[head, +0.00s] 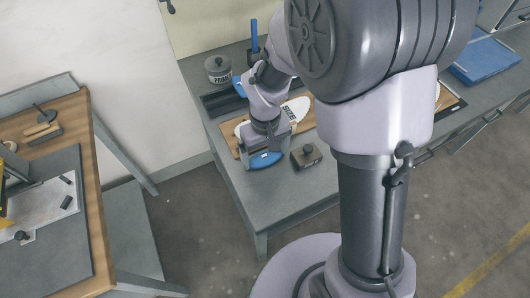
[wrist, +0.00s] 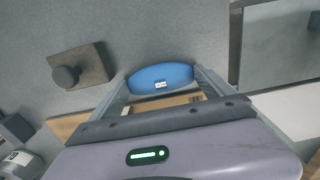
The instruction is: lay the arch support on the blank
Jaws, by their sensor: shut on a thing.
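My gripper (head: 265,157) is shut on the blue arch support (wrist: 160,77), an oval pad with a small white label. The pad spans between the two fingers in the wrist view, and its blue edge (head: 262,162) shows below my gripper in the head view. My gripper hangs over the near edge of a wooden board (head: 233,143) on the grey bench. A white insole-shaped blank (head: 299,106) with dark lettering lies on the board, partly hidden by my arm. I cannot tell the exact height of the pad above the bench.
A brown block with a dark knob (head: 306,156) stands just right of my gripper; it also shows in the wrist view (wrist: 80,66). A grey primer pot (head: 218,69) stands at the back, a blue tray (head: 483,58) at far right. The bench's front strip is clear.

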